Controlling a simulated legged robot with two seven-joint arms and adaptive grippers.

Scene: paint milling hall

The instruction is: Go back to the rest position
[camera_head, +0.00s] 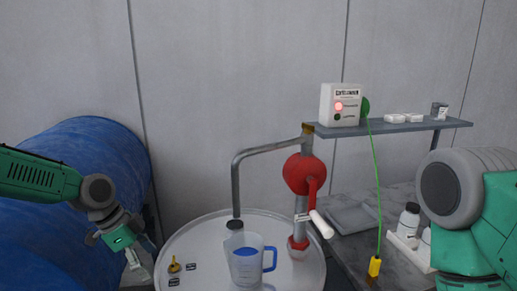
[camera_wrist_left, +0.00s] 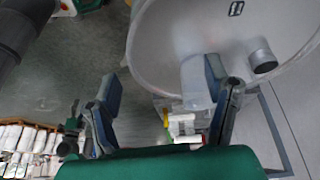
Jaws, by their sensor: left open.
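My left gripper (camera_head: 140,256) is at the lower left in the head view, left of the pale drum lid (camera_head: 190,240). In the left wrist view my left gripper (camera_wrist_left: 160,76) has its two fingers wide apart. Nothing is gripped between them. The drum top also shows in that view (camera_wrist_left: 160,30), beyond the fingers. My right arm (camera_head: 475,215) comes in at the right edge of the head view, and its gripper is outside the picture.
A clear jug with a blue handle (camera_head: 247,263) stands on the drum under a bent spout. A red hand pump (camera_head: 304,174) rises beside it. A blue drum (camera_head: 75,150) is behind my left arm. A shelf (camera_head: 400,127) carries a grounding box (camera_head: 340,104) with a red light.

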